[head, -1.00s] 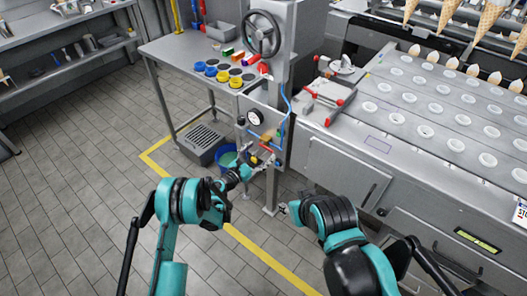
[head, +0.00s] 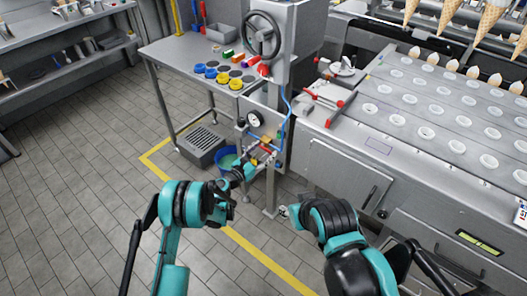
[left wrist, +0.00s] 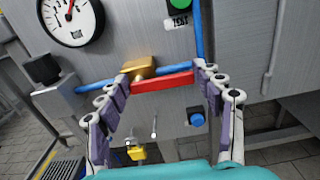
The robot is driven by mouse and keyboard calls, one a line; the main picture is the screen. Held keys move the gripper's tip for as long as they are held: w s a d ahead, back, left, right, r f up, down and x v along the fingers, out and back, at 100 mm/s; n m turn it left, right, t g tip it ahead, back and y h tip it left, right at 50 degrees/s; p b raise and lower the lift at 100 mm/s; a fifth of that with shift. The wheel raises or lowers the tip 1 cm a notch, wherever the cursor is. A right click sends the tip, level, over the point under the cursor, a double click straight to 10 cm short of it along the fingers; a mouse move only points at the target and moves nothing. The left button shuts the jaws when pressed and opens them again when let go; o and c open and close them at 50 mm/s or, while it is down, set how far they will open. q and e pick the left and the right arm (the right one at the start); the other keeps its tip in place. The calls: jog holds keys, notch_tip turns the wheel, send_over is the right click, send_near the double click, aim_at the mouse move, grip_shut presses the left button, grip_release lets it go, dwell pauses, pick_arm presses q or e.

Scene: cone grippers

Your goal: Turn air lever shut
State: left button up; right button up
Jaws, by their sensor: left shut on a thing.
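The air lever (left wrist: 162,82) is a red bar on a brass valve (left wrist: 140,66) in a blue pipe (left wrist: 95,85), low on a grey machine panel. In the left wrist view the bar lies nearly level, roughly along the pipe, its right end slightly higher. My left gripper (left wrist: 163,85) has a finger at each end of the bar and is shut on it. In the head view my left gripper (head: 263,156) is at the panel and partly hides the lever. My right gripper (head: 284,210) is small, below and right of it, away from the panel; its jaw opening is unclear.
A pressure gauge (left wrist: 70,18) is above left of the lever, a green button (left wrist: 180,5) above, a blue knob (left wrist: 196,118) and a second yellow valve (left wrist: 137,152) below. A blue bucket (head: 226,157) stands beside the panel. The conveyor machine (head: 345,165) is at right. Floor at left is clear.

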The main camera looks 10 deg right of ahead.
pick_arm(q)
jog(key=shift+w+a+f+m, duration=0.25)
jog(key=shift+f+m, duration=0.35)
jog(key=shift+m, duration=2.35)
jog(key=shift+w+a+f+m, duration=0.25)
jog(key=shift+f+m, duration=0.3)
jog(key=shift+m, duration=2.45)
jog(key=shift+w+a+f+m, duration=0.25)
jog(key=shift+f+m, duration=0.35)
jog(key=shift+m, duration=2.35)
jog(key=shift+w+a, duration=0.1)
jog(key=shift+w, duration=0.15)
jog(key=o, duration=1.2)
jog(key=shift+c, duration=0.2)
jog(key=v, duration=0.7)
jog(key=shift+s, duration=0.6)
